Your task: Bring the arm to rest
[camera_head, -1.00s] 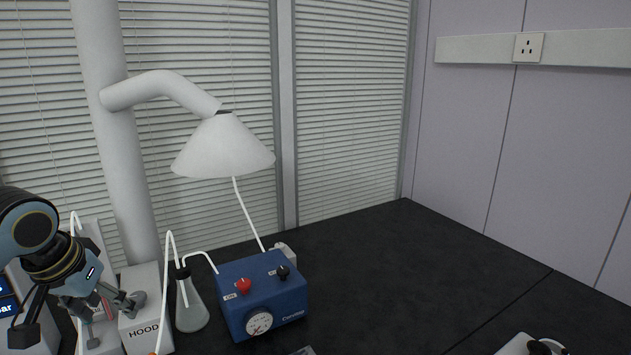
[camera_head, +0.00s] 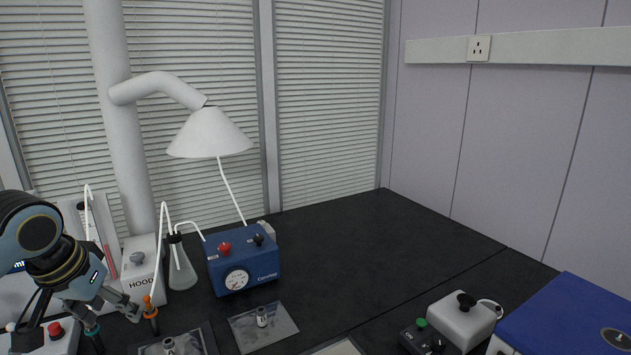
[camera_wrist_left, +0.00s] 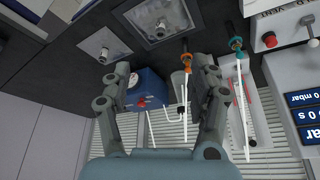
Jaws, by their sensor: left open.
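My left gripper (camera_head: 114,322) is at the lower left of the head view, its jaws pointing down and to the right. In the left wrist view my left gripper (camera_wrist_left: 162,70) shows its two fingers spread wide with nothing held between them. An orange fitting (camera_head: 151,314) appears close beside the fingers in the head view, and a teal fitting (camera_head: 93,334) overlaps them in the picture. I cannot tell how near these are in depth. The right gripper is in neither view.
A white HOOD box (camera_head: 143,270), a flask (camera_head: 181,268) and a blue pump box (camera_head: 243,262) stand behind the gripper. A white lamp-shaped hood (camera_head: 208,133) hangs above. Plates with small fittings lie in front. A large blue-topped box (camera_head: 575,315) is at right. The black bench's back right is clear.

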